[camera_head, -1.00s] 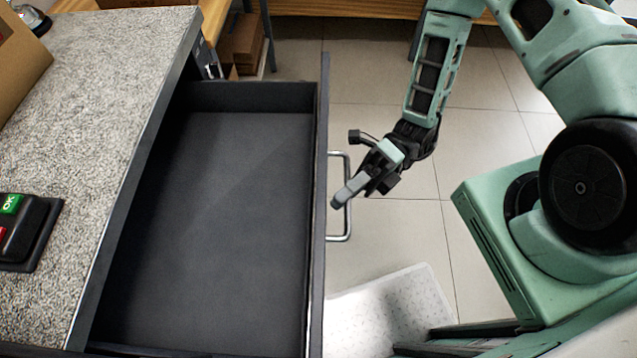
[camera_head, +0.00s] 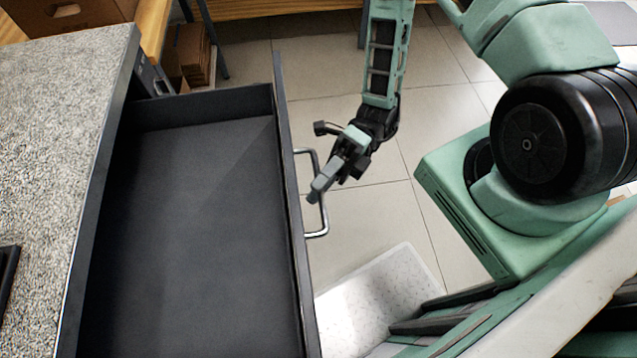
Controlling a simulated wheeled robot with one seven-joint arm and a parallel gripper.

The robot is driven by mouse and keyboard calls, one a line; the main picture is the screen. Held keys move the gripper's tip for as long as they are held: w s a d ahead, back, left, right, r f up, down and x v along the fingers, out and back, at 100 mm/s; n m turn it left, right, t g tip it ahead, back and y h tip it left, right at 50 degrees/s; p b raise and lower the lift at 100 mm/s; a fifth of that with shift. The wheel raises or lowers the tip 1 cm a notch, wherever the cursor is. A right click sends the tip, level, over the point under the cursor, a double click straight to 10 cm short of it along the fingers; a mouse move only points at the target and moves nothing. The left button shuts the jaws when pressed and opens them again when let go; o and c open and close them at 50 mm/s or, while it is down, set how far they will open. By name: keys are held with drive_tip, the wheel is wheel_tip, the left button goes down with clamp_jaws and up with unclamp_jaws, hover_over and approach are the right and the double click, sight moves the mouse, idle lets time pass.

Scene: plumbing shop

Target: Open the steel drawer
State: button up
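The steel drawer (camera_head: 200,200) is dark grey and stands pulled well out from under the speckled counter on the left. Its inside is empty. A silver bar handle (camera_head: 323,215) is on the outer face of its front panel. My gripper (camera_head: 317,193) is at the handle, with its fingers pointing down and left over the bar. The fingertips overlap the handle in this view. The gap between the fingers is hidden, so I cannot tell whether they grip the bar.
The speckled counter top (camera_head: 60,110) borders the drawer on the left. A white perforated mat or tray (camera_head: 375,300) lies on the floor below the handle. Brown boxes (camera_head: 188,55) stand under a wooden bench at the back.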

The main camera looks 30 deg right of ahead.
drive_tip(key=b+v, duration=0.2)
drive_tip(key=v, duration=1.4)
drive_tip(key=shift+d, duration=0.3)
drive_tip(key=s+a+r+m+t+h+p, duration=0.1)
drive_tip(key=a+r+m+h, duration=0.4)
drive_tip(key=m, duration=0.6)
drive_tip(key=s+a+r+m+t+h+p, duration=0.2)
drive_tip(key=s+a+r+m+t+h, duration=0.2)
drive_tip(key=r+m, duration=0.6)
drive_tip(key=s+a+r+m+t+h+p, duration=0.2)
drive_tip(key=a+r+m+h, duration=0.4)
drive_tip(key=m, duration=0.7)
wheel_tip(320, 180, up, 2)
drive_tip(key=shift+s+a+r+m+t+h, duration=0.2)
drive_tip(key=shift+s+m+t+h, duration=0.25)
drive_tip(key=shift+t+h, duration=0.45)
